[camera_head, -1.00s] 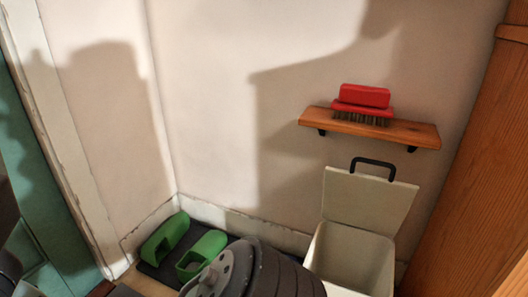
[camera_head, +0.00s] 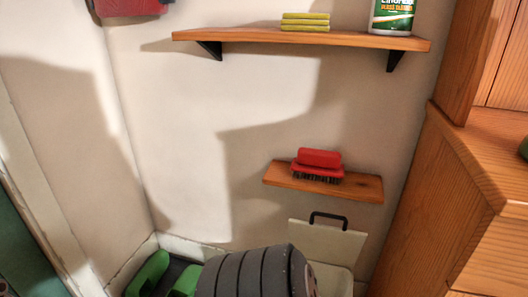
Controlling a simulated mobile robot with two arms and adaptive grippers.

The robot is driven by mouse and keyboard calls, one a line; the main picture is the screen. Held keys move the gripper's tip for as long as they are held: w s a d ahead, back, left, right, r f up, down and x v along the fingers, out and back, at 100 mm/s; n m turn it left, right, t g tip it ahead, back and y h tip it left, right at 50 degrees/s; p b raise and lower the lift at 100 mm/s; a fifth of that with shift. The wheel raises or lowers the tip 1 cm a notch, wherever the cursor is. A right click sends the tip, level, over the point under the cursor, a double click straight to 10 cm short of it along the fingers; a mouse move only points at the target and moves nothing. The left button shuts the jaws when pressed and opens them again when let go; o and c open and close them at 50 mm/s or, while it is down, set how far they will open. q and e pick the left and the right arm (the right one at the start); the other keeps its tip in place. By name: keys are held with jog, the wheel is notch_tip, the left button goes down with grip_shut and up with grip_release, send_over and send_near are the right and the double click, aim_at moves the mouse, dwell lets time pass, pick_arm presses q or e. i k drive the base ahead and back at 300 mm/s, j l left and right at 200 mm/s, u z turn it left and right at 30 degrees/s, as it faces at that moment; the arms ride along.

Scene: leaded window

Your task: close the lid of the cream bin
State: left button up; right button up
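The cream bin (camera_head: 336,283) stands on the floor at the bottom, right of centre, against the wall. Its lid (camera_head: 328,240) stands raised at the back, leaning by the wall, with a black handle (camera_head: 328,218) on its top edge. The bin's lower part is cut off by the picture's edge. A grey ribbed part of my own arm rises in front of the bin's left side and hides some of it. Neither of my grippers shows in the head view.
A small wooden shelf (camera_head: 356,187) with a red brush (camera_head: 318,166) hangs above the bin. A longer shelf (camera_head: 270,37) higher up holds yellow sponges (camera_head: 305,21) and a bottle (camera_head: 392,16). Wooden furniture (camera_head: 440,200) bounds the right. Green clogs (camera_head: 150,272) lie at lower left.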

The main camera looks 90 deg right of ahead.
aim_at(336, 246)
jog(key=i+z, duration=0.15)
jog(key=z, duration=1.95)
